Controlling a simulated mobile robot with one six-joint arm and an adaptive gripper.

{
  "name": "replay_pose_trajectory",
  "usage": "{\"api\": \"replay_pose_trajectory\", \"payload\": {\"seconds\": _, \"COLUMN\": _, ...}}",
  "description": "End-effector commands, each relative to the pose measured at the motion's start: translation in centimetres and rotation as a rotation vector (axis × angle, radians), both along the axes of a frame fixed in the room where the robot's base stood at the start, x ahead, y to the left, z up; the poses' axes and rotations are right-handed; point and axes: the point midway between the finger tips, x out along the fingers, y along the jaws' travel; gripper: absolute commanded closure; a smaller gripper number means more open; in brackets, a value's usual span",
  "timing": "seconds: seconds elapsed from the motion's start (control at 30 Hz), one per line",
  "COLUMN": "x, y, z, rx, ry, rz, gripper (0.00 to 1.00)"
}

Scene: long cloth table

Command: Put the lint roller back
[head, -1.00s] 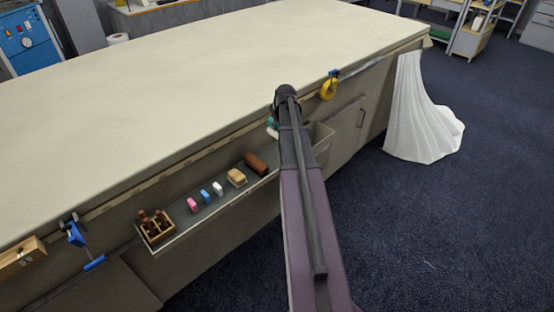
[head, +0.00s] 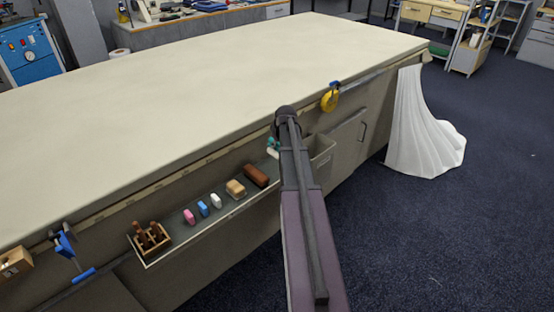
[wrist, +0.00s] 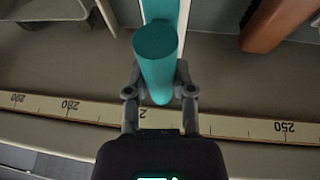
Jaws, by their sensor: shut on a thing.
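The lint roller shows in the wrist view as a teal cylinder (wrist: 157,65), its round end facing the camera. My gripper (wrist: 160,82) is shut on it, one finger on each side. A further teal part with a white edge shows beyond it at the top of the wrist view. In the head view a small teal and white piece (head: 272,146) shows beside my arm, at the right part of the tray (head: 205,226) on the table's side. My arm hides my gripper and most of the roller there. I cannot tell whether the roller touches the tray.
The tray holds a wooden rack (head: 151,238), pink (head: 189,216), blue (head: 203,208) and white (head: 216,201) pieces, a tan block (head: 235,189) and a brown block (head: 256,176). A grey bin (head: 322,152) is just right of my arm. A measuring strip (wrist: 75,110) runs along the edge.

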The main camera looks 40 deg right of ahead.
Motion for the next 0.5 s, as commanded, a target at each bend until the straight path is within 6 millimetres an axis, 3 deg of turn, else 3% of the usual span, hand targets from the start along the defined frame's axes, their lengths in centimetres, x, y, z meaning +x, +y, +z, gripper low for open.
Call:
{"api": "replay_pose_trajectory", "payload": {"seconds": 0.13, "x": 0.02, "y": 0.03, "z": -1.30, "rx": 0.000, "ry": 0.000, "rz": 0.000, "gripper": 1.00}}
{"api": "replay_pose_trajectory", "payload": {"seconds": 0.5, "x": 0.04, "y": 0.06, "z": -1.45, "rx": 0.000, "ry": 0.000, "rz": 0.001, "gripper": 1.00}}
